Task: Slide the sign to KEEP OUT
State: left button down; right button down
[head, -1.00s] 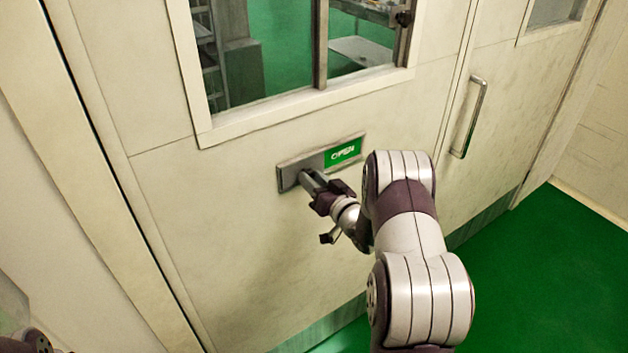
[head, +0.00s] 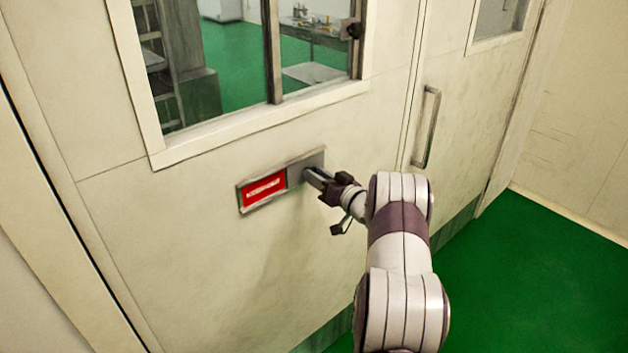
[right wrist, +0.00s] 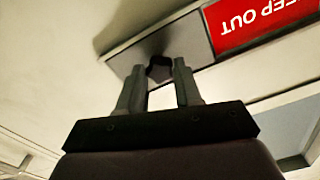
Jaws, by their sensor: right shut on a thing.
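The sliding sign is a framed plate on the door below the window. Its red panel (head: 264,189) shows at the left in the head view, and its grey slider (head: 306,167) covers the right half. In the right wrist view the red panel (right wrist: 262,22) reads KEEP OUT, upside down. My right gripper (head: 312,176) is at the slider. In the right wrist view its two fingers (right wrist: 159,75) stand on either side of a dark knob (right wrist: 158,68) on the slider and are shut on it. No green panel shows. My left gripper is not in view.
The door (head: 210,260) has a window (head: 245,55) above the sign. A vertical door handle (head: 427,127) stands to the right, apart from my arm. Green floor (head: 520,270) lies open at the lower right.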

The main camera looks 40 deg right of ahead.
jog(key=c, duration=1)
grip_release()
jog(key=shift+d+r, duration=0.15)
jog(key=shift+r, duration=0.05)
jog(key=shift+o, duration=1.2)
jog(key=shift+d+f, duration=0.1)
jog(key=shift+f, duration=0.1)
jog(key=s+d+b, duration=0.1)
jog(key=s+b, duration=0.2)
jog(key=s, duration=0.9)
jog(key=shift+s, duration=0.3)
